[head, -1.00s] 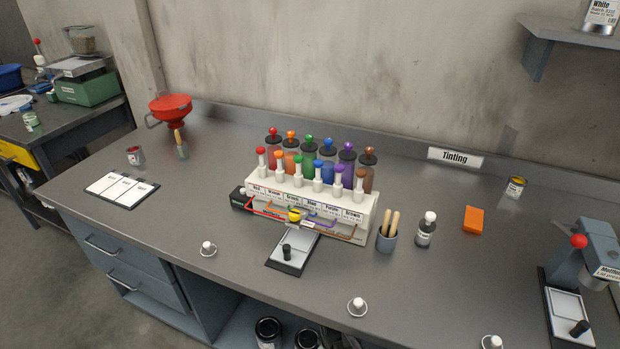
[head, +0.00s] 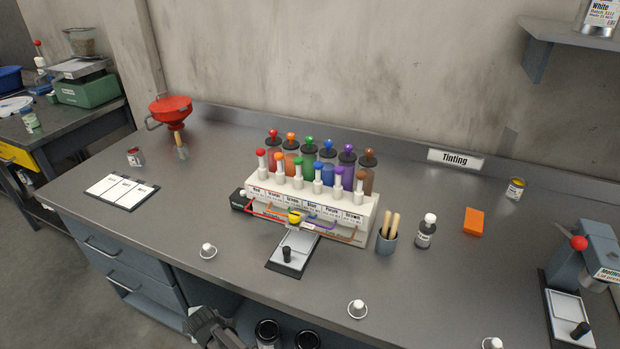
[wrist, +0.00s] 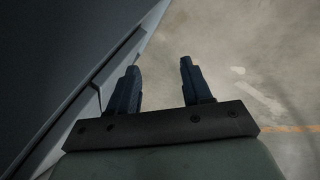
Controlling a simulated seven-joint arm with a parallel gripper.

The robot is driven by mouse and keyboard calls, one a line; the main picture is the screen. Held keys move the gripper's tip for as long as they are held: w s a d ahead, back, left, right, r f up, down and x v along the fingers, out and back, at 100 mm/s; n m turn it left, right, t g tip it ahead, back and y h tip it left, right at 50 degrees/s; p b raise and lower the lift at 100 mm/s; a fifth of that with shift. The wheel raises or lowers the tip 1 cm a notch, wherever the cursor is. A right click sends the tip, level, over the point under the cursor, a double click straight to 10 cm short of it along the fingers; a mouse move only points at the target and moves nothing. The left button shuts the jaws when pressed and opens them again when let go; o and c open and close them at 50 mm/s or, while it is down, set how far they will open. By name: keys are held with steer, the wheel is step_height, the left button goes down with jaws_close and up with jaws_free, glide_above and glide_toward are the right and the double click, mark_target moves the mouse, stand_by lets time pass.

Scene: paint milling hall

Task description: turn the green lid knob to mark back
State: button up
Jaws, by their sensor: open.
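The green lid knob (head: 310,141) is a small green ball on the black lid of the green canister (head: 308,160), in the back row of the tinting rack in the head view. Its marks are too small to read, so I cannot tell where it points. My gripper (wrist: 159,66) is open and empty in the wrist view, its two dark fingers apart over the floor beside the bench. Part of my arm shows low at the front of the bench in the head view, far from the knob.
Several coloured lid knobs crowd the green one. A front row of coloured plungers, including a green one (head: 296,162), stands before the canisters. A cup of sticks (head: 387,242) and a bottle (head: 426,231) stand right of the rack. The bench front (head: 250,275) is mostly clear.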

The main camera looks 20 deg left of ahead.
steer(key=s+a+r+n+y, duration=0.2)
steer(key=s+a+r, duration=0.4)
steer(key=a+r, duration=0.65)
step_height(320, 180, up, 10)
steer(key=w, duration=0.3)
step_height(320, 180, up, 34)
steer(key=m+h, duration=0.4)
steer(key=m, duration=1.1)
glide_above(309, 138)
steer(key=s+a, duration=0.7)
steer(key=shift+w+d+r+t, duration=0.1)
steer(key=shift+d+r+t, duration=0.1)
steer(key=shift+t, duration=0.2)
steer(key=w+d+r+m+h, duration=0.1)
steer(key=w+d+r+m, duration=0.15)
steer(key=d, duration=0.25)
steer(key=w+d+r+m, duration=0.1)
steer(key=d+r, duration=0.3)
steer(key=d, duration=0.2)
steer(key=x, duration=1.3)
steer(key=shift+s+a+f, duration=0.3)
jaws_close()
